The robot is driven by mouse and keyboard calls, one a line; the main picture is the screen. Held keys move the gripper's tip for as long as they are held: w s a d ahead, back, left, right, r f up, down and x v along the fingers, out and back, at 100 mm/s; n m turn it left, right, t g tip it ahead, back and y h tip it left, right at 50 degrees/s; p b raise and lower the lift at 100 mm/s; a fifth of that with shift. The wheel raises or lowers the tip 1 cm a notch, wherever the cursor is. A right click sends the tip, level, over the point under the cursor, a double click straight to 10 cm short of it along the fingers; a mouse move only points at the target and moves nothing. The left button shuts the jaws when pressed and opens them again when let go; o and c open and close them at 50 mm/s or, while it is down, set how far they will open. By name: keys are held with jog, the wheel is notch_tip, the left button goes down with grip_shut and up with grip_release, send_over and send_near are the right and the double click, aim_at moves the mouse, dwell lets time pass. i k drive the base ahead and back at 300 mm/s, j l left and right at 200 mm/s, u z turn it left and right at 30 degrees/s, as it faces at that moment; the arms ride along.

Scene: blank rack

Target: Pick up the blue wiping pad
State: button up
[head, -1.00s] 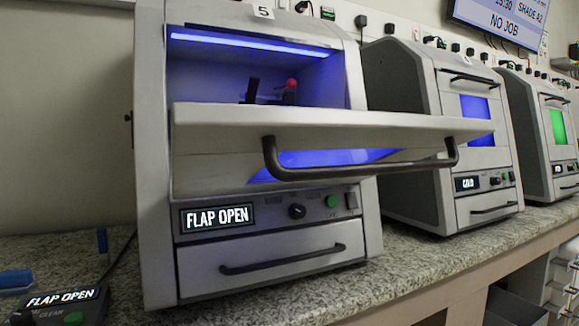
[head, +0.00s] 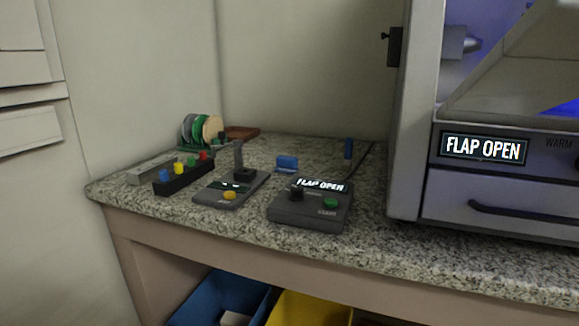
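A small blue block-like item (head: 287,162), which looks like the blue wiping pad, sits on the speckled counter (head: 390,240) behind the control boxes, close to the back wall. My gripper is not in view.
A dark control box (head: 310,205) reading FLAP OPEN stands in front of the pad. A device with a post (head: 230,188), a rack with coloured knobs (head: 184,175) and upright discs (head: 202,132) are left. The machine (head: 470,195) bounds the right. Blue (head: 195,300) and yellow bins (head: 300,310) are below.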

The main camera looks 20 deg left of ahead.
aim_at(286, 165)
jog(key=i+u, duration=1.35)
jog(key=u, duration=0.5)
jog(key=i+z, duration=0.1)
jog(key=z, duration=0.2)
